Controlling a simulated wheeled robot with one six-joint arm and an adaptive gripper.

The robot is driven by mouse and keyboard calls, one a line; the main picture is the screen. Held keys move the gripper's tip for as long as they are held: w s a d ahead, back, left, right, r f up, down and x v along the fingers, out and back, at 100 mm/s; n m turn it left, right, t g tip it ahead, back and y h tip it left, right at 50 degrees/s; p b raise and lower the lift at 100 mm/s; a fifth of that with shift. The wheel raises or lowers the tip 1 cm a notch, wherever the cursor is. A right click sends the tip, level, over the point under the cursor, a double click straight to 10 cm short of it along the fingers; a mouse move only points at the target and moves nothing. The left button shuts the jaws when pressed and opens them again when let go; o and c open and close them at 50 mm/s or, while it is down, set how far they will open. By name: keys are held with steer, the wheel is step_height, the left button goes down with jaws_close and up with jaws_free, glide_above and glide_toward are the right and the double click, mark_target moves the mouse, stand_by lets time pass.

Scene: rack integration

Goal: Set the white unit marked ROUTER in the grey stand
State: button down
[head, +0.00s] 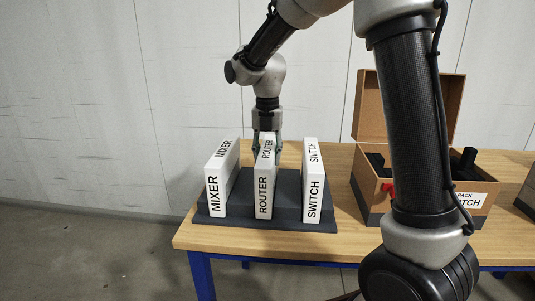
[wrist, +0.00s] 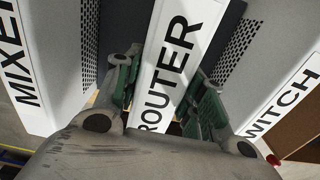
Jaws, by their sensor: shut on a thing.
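The white ROUTER unit (head: 264,190) stands upright between two other white units, at the middle of the dark grey stand (head: 289,205). My gripper (head: 266,150) comes down from above and is shut on the ROUTER unit near its top. In the wrist view its green-padded fingers (wrist: 165,95) lie on both sides of the ROUTER unit (wrist: 175,50), whose label faces the camera. The unit's lower edge meets the stand in the head view, but I cannot tell whether it is fully seated or just above it.
The MIXER unit (head: 220,180) stands close on the left and the SWITCH unit (head: 312,185) close on the right, with narrow gaps. An open cardboard box (head: 374,212) with dark contents stands to the right on the wooden table (head: 345,245). My arm hides part of it.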

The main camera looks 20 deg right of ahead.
steer(key=shift+f, duration=0.15)
steer(key=c, duration=0.8)
jaws_free()
step_height(320, 180, up, 12)
steer(key=shift+f, duration=0.1)
